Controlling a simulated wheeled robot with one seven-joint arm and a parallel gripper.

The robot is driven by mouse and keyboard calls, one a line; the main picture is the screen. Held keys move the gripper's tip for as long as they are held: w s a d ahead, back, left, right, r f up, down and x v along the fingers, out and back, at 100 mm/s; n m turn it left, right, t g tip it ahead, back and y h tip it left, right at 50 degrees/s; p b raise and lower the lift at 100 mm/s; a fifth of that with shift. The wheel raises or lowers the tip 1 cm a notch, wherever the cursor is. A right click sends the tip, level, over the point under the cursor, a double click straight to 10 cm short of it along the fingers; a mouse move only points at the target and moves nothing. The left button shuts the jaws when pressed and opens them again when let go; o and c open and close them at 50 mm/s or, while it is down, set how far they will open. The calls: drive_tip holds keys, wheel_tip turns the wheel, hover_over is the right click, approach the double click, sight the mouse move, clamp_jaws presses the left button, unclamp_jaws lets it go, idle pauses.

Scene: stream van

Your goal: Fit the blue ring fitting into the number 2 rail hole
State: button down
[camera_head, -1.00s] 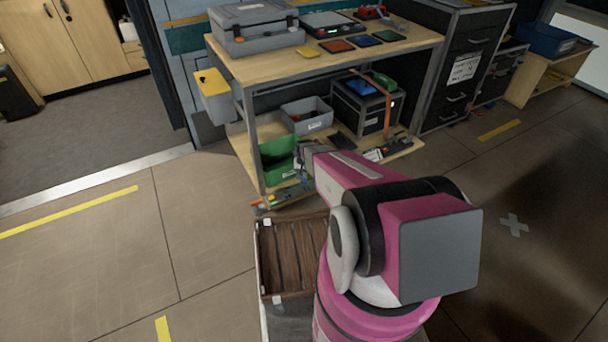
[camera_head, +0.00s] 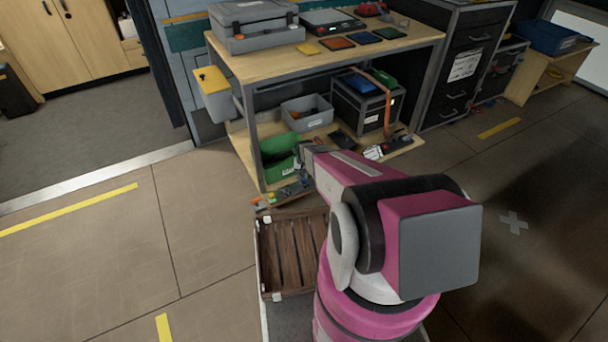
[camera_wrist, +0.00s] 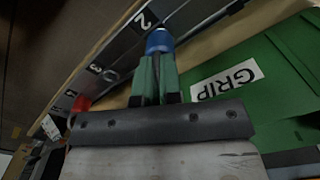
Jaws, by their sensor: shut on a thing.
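My gripper (camera_wrist: 157,66) is shut on the blue ring fitting (camera_wrist: 159,41), which sits at its green fingertips in the wrist view. The grey rail (camera_wrist: 122,55) runs diagonally there, with number labels on it. The number 2 label (camera_wrist: 143,20) is just left of the blue ring. The ring overlaps the rail's edge in the picture; I cannot tell whether it touches or enters the number 2 hole, which is hidden.
A green bin (camera_wrist: 222,62) labelled GRIP stands close to the right of my fingers. A red piece (camera_wrist: 80,103) is farther along the rail. The bench's lower shelf (camera_head: 238,143) also holds a grey bin (camera_head: 307,113). A brown slatted tray (camera_head: 290,255) is nearer me.

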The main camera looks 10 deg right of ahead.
drive_tip(key=shift+f, duration=0.15)
drive_tip(key=c, duration=1.2)
unclamp_jaws()
wheel_tip(320, 180, up, 11)
drive_tip(key=s+r+n, duration=0.2)
drive_tip(key=s+r, duration=1.9)
drive_tip(key=r, duration=0.2)
